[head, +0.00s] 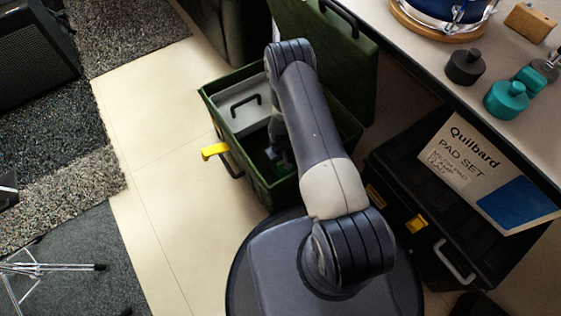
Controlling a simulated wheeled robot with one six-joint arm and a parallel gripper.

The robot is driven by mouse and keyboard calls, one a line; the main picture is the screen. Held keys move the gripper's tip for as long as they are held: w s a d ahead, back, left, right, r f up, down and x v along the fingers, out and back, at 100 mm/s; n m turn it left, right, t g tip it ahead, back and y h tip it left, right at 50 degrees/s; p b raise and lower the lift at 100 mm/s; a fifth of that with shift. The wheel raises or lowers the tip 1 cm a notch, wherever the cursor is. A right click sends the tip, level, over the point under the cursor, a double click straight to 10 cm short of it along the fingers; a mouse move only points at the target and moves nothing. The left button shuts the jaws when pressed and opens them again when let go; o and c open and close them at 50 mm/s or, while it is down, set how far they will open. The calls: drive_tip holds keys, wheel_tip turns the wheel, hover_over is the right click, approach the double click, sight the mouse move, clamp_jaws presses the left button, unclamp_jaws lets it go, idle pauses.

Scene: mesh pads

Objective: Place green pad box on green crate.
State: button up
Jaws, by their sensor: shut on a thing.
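The green crate (205,98) stands open on the floor, left of the table, with a grey tray (236,117) with a black handle in its far left part. Its green lid (345,65) stands up behind it. My arm reaches over the crate, and my gripper (283,160) points down into the deeper, dark part beside the tray. It is shut on a small green thing (285,170), which seems to be the green pad box. My arm and the shadow hide most of it, so I cannot tell whether it touches the crate's floor.
A black case (405,175) stands right of the crate, with a white and blue Quilbard pad set box (485,180) lying on it. The table (425,45) holds a drum (440,12), a black weight (465,67) and teal weights (506,99). The pale floor (150,120) to the left is clear.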

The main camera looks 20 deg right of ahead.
drive_tip(key=shift+f, duration=0.2)
drive_tip(key=o, duration=1.3)
drive_tip(key=shift+r, duration=0.1)
drive_tip(key=shift+r, duration=0.1)
wheel_tip(320, 180, up, 12)
drive_tip(key=p, duration=0.3)
drive_tip(key=shift+p, duration=0.35)
